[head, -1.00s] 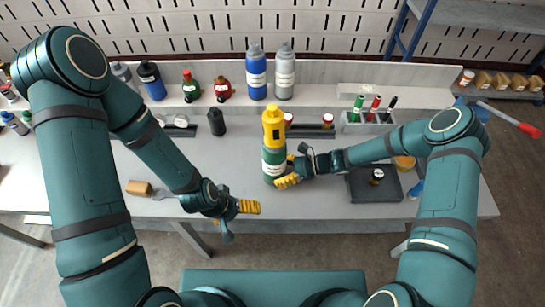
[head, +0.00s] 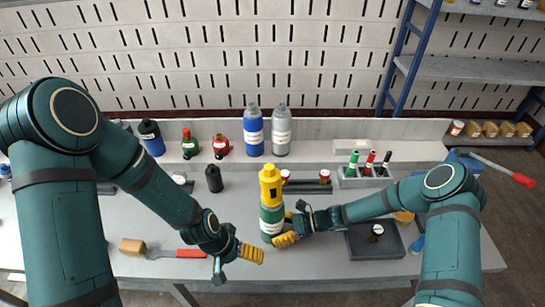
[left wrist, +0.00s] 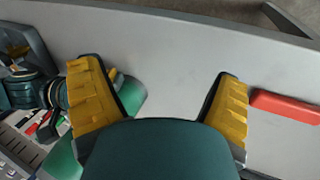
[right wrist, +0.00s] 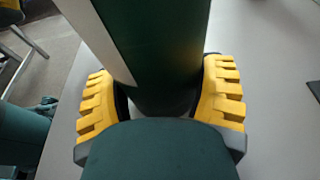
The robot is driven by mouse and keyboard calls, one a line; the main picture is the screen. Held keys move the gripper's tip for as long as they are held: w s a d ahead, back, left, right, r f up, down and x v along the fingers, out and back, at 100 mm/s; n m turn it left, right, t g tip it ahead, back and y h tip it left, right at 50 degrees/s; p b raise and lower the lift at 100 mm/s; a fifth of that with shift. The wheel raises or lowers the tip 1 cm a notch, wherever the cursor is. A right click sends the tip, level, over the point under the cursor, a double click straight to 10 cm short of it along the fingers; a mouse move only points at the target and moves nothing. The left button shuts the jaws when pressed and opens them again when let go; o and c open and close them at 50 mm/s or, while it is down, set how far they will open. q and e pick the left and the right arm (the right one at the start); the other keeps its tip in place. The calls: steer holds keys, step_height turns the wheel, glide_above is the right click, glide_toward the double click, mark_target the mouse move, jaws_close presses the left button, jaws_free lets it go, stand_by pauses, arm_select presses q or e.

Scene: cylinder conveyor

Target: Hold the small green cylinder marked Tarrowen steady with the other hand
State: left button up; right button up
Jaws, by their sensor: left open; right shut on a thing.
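The green cylinder (head: 268,228) with a white label stands upright on the table in the head view, a yellow piece (head: 269,182) on its top. The label's writing is too small to read. My right gripper (head: 284,230) is shut on the cylinder low down; the right wrist view shows the dark green body (right wrist: 160,60) between its yellow fingers. My left gripper (head: 252,254) is open, just left of and in front of the cylinder, apart from it. In the left wrist view, nothing lies between its fingers (left wrist: 165,100), and green surfaces show beside and behind the left finger.
A red-handled tool (head: 180,253) and a tan-brown block (head: 131,246) lie left of my left gripper. A black tray (head: 388,250) is right of the cylinder. Blue (head: 253,135) and grey (head: 281,137) bottles stand on the back ledge. A marker holder (head: 365,182) is back right.

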arm_select(q)
steer(key=w+d+r+m+g, duration=0.25)
steer(key=r+m, duration=0.25)
steer(key=r, duration=0.5)
step_height(320, 180, up, 19)
steer(key=m+t+y, duration=0.2)
steer(key=m+y, duration=0.2)
steer(key=m, duration=1.6)
glide_above(273, 175)
steer(key=shift+s+a+r, duration=0.15)
steer(key=shift+a, duration=0.05)
steer(key=shift+w+d+r+m, duration=0.1)
steer(key=shift+w+d+m, duration=0.15)
steer(key=shift+m, duration=0.25)
step_height(273, 175, down, 12)
steer(key=shift+a+r, duration=0.1)
steer(key=shift+r, duration=0.05)
steer(key=c, duration=1.4)
steer(key=o, duration=1.2)
